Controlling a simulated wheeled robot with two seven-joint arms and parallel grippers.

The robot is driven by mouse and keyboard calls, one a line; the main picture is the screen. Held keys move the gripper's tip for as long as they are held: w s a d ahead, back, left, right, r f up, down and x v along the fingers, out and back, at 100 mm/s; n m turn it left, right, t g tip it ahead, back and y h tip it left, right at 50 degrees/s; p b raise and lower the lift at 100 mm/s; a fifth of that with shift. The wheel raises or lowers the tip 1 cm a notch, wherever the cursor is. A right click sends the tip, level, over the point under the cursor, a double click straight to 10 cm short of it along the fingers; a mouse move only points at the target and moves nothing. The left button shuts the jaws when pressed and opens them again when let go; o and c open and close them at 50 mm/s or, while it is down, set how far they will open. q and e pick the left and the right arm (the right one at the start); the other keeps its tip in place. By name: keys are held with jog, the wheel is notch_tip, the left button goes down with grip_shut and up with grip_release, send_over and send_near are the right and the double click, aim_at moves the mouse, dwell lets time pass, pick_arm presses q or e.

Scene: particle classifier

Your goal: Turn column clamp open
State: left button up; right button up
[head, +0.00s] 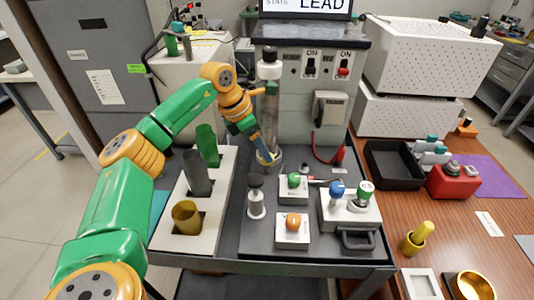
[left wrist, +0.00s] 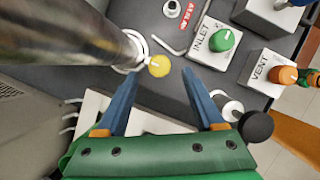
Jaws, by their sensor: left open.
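The tall metal column (head: 268,115) stands upright in front of the grey machine; it also crosses the upper left of the left wrist view (left wrist: 85,35). At its foot is a pale ring, with a small yellow knob (left wrist: 159,66) beside it that looks like the clamp's handle. My left gripper (head: 264,153) reaches down close beside the column's foot. In the left wrist view its blue fingers (left wrist: 162,75) are spread apart, with the yellow knob just beyond and between the tips. I cannot tell whether either finger touches it. My right gripper is not in view.
A green INLET knob (left wrist: 224,40) and an orange VENT knob (left wrist: 288,74) sit on white boxes nearby. A black-topped post (head: 255,195) stands close on the tray. A white rack (head: 218,215) of several cups is at left, a black bin (head: 393,165) at right.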

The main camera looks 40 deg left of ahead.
pick_arm(q)
jog(key=x, duration=0.3)
jog(key=shift+w, duration=0.1)
grip_shut()
jog(key=shift+n, duration=0.3)
jog(key=n+y, duration=0.1)
jog(key=n, duration=0.1)
jog(key=shift+d+n, duration=0.15)
jog(key=shift+n, duration=0.25)
jog(key=n+y, duration=0.1)
jog(key=n, duration=0.1)
jog(key=n+y, duration=0.1)
jog(key=n, duration=0.1)
jog(key=shift+d+n+t, duration=0.2)
jog(key=shift+n+t, duration=0.1)
jog(key=n+y, duration=0.1)
jog(key=n, duration=0.1)
jog(key=n+y, duration=0.1)
jog(key=n, duration=0.2)
jog(key=shift+d+g, duration=0.15)
jog(key=shift+g, duration=0.25)
jog(key=n+g+y, duration=0.1)
jog(key=n, duration=0.3)
jog(key=shift+w+d+n, duration=0.1)
jog(key=shift+w+n, duration=0.05)
jog(key=shift+n, duration=0.45)
